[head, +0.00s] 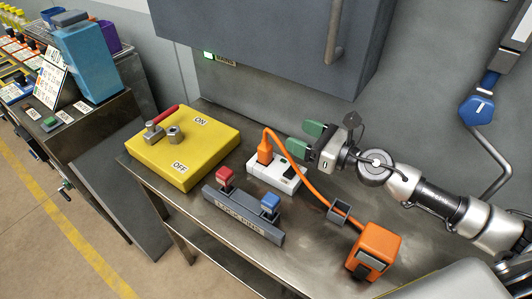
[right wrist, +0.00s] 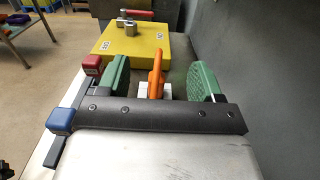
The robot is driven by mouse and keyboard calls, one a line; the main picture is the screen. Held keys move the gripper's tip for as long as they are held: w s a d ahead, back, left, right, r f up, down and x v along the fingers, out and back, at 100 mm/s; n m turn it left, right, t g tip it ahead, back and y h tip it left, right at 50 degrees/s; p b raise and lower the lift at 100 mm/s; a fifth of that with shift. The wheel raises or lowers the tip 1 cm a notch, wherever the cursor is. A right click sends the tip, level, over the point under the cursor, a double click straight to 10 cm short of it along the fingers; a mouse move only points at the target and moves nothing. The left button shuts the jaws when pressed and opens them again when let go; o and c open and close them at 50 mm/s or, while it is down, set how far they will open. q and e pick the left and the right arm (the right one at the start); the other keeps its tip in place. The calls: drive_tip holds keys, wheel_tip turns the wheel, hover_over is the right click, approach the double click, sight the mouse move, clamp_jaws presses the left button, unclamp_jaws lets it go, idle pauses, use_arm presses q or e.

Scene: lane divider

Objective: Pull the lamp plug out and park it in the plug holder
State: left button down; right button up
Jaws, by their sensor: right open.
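The orange lamp plug (head: 265,153) stands upright in the white socket strip (head: 290,184), with its orange cable arching off to the right. My right gripper (head: 304,138) is open, its green pads to the right of the plug and apart from it in the head view. In the right wrist view the plug (right wrist: 156,80) shows between the two open green pads, farther ahead. The cable runs to the orange lamp (head: 379,243) at the bench's front right. A small grey open box (head: 339,211), apparently the plug holder, stands by the cable. My left gripper is not in view.
A yellow ON/OFF box (head: 190,155) with a red-handled valve is at the left of the bench. A grey rail (head: 243,217) with a red and a blue block stands in front of the strip. A grey cabinet (head: 260,40) overhangs the back.

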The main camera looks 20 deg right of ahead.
wheel_tip(320, 180, down, 3)
drive_tip(key=b, duration=0.3)
use_arm(q)
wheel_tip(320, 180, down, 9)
drive_tip(key=b, duration=0.5)
use_arm(e)
approach(268, 144)
drive_tip(key=p+x, duration=0.1)
drive_tip(key=x, duration=0.1)
drive_tip(key=p+x, duration=0.1)
drive_tip(key=x, duration=0.2)
drive_tip(key=shift+s+a+p, duration=0.2)
drive_tip(key=shift+a+p, duration=0.15)
drive_tip(key=shift+p, duration=0.05)
drive_tip(key=x, duration=0.3)
drive_tip(key=p+x, duration=0.1)
drive_tip(key=x, duration=0.1)
drive_tip(key=shift+w+f, duration=0.1)
drive_tip(key=shift+w, duration=0.4)
drive_tip(key=shift+c, duration=0.7)
drive_tip(key=c, duration=0.9)
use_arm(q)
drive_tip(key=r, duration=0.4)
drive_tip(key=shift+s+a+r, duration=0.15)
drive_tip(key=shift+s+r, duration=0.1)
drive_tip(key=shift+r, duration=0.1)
